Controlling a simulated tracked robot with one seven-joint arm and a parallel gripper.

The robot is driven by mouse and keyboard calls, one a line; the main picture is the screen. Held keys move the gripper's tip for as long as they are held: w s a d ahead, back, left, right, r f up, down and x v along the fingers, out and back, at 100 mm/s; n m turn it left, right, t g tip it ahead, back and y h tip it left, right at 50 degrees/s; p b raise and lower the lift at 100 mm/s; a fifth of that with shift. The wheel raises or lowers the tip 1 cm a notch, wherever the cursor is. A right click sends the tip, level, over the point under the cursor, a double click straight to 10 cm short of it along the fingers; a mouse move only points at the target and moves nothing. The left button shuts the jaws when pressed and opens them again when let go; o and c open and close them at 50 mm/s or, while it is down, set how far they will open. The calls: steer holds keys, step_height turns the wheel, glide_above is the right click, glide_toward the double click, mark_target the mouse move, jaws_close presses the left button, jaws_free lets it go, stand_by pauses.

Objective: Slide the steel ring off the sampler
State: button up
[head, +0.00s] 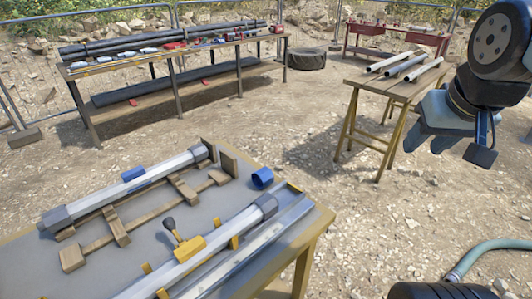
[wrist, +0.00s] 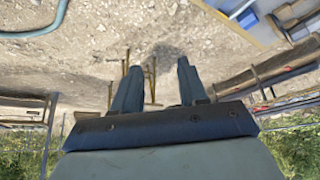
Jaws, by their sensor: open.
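Two long pale sampler tubes lie on the near table in the head view. I cannot tell which collar is the steel ring. My gripper (head: 440,132) hangs in the air at the right, well away from the samplers. Its fingers are apart and empty in the wrist view (wrist: 157,78).
A loose blue ring (head: 262,178) stands on the near table (head: 315,222). A wooden trestle table (head: 400,82) with several tubes stands beyond it. A long bench (head: 180,52) with pipes and tools, a tyre (head: 306,59) and a red bench (head: 395,37) are behind. Open gravel lies between.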

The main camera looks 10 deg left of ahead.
steer(key=o, duration=0.3)
steer(key=shift+w+a, duration=0.15)
steer(key=shift+w, duration=0.05)
steer(key=o, duration=0.3)
steer(key=w+n, duration=0.2)
steer(key=n, duration=0.1)
steer(key=shift+w+a+f+g, duration=0.1)
steer(key=shift+a+f+g, duration=0.1)
steer(key=shift+a+g, duration=0.1)
steer(key=o, duration=0.3)
steer(key=w+a+n, duration=0.1)
steer(key=a+n, duration=0.1)
steer(key=w+a+f+n+g, duration=0.1)
steer(key=w+a+n, duration=0.1)
steer(key=shift+w, duration=0.1)
steer(key=shift+o, duration=0.3)
steer(key=w+a+f+n+g, duration=0.1)
steer(key=w+a+f+n, duration=0.1)
steer(key=a+n, duration=0.4)
steer(key=shift+w+a+f+n, duration=0.4)
steer(key=shift+w+a, duration=0.05)
steer(key=shift+w, duration=0.4)
steer(key=n+g, duration=0.3)
steer(key=n, duration=1.1)
glide_above(264, 199)
step_height(264, 199, down, 10)
step_height(264, 199, down, 14)
steer(key=shift+r, duration=0.15)
